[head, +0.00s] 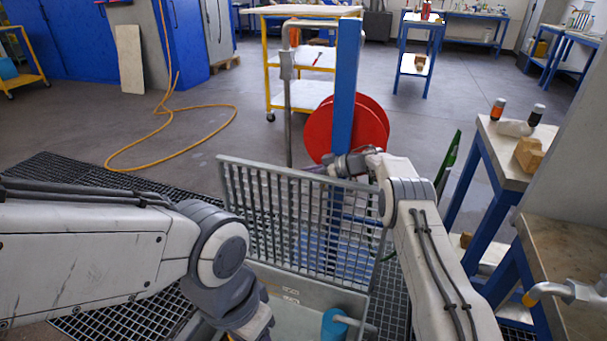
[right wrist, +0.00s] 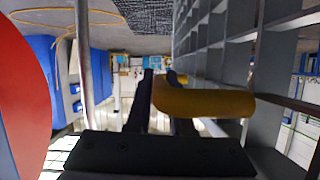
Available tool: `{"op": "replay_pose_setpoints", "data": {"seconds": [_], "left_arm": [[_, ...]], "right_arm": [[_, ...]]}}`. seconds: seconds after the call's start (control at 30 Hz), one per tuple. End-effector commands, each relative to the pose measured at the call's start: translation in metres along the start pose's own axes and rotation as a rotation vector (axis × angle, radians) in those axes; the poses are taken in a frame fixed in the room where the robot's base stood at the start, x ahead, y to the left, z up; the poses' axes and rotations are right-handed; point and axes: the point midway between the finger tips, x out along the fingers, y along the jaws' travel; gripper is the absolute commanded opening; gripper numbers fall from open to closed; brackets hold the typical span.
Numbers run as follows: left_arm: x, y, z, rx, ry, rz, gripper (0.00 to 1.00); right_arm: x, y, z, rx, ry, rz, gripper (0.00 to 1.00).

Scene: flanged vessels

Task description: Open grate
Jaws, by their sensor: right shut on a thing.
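The grey barred grate (head: 262,166) stands raised, nearly upright, above a grey pit or box (head: 285,310) in the head view. In the right wrist view its bars (right wrist: 240,50) fill the right side. My right gripper (head: 335,168) is at the grate's upper edge on its far side, partly hidden by my arm. In the right wrist view the right gripper (right wrist: 160,95) is shut on a yellow handle (right wrist: 210,101) beside the bars. My left gripper (head: 245,328) is low in the head view, in front of the pit; its fingertips are not visible.
A blue post (head: 345,85) with a red reel (head: 374,125) stands just behind the grate. A blue pipe piece (head: 334,324) shows in the pit. A workbench (head: 510,165) stands at right. A yellow hose (head: 160,150) lies on open floor at left.

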Motion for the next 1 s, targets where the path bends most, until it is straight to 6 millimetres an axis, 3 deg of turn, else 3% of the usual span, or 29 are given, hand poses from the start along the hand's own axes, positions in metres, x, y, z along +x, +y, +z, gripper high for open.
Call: {"op": "replay_pose_setpoints", "data": {"seconds": [0.03, 0.07, 0.13, 0.53, 1.0], "left_arm": [[0.0, 0.0, 0.0, 0.0, 0.0, 0.0, 0.5], [0.0, 0.0, 0.0, 0.0, 0.0, 0.0, 0.5], [0.0, 0.0, 0.0, 0.0, 0.0, 0.0, 0.5], [-0.002, 0.0, 0.0, 0.0, 0.0, 0.0, 0.5], [-0.019, 0.001, -0.001, 0.0, 0.0, 0.0, 0.5]], "right_arm": [[-0.002, 0.002, 0.005, 0.004, -0.007, 0.006, 0.0], [-0.002, 0.002, 0.005, 0.004, -0.007, 0.006, 0.24], [-0.002, 0.002, 0.005, 0.004, -0.007, 0.005, 0.49], [-0.006, 0.001, 0.0, 0.001, -0.003, 0.002, 0.49], [-0.089, 0.001, 0.001, 0.003, -0.005, 0.002, 0.49]]}}
